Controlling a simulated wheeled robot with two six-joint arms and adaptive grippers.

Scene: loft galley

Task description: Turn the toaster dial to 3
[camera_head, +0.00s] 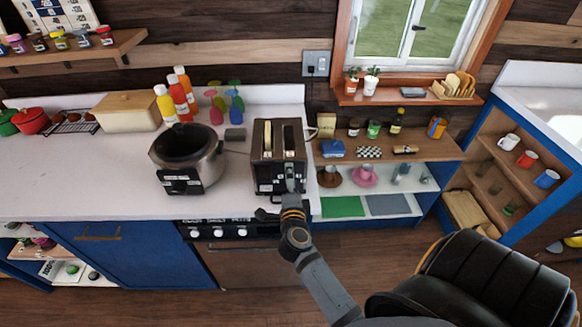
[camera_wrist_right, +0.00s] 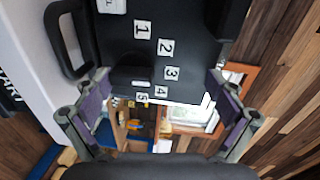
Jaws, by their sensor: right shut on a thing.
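The toaster (camera_head: 266,178) stands on the white counter, dark with two slots on top. My right gripper (camera_head: 289,187) is at its front face, low on the right side. In the right wrist view the black toaster front (camera_wrist_right: 195,30) fills the top middle, with white number labels 1 to 5 in an arc. The black dial (camera_wrist_right: 131,77) sits left of labels 3 and 4; its exact setting is hard to read. My left gripper is not in view.
A dark pot-like cooker (camera_head: 187,182) stands close to the toaster's left, with bottles (camera_head: 178,97) behind it. A black handle (camera_wrist_right: 68,40) sticks out beside the labels. Open shelves (camera_head: 395,150) lie right of the counter. A black chair-like shape (camera_head: 480,280) fills the lower right.

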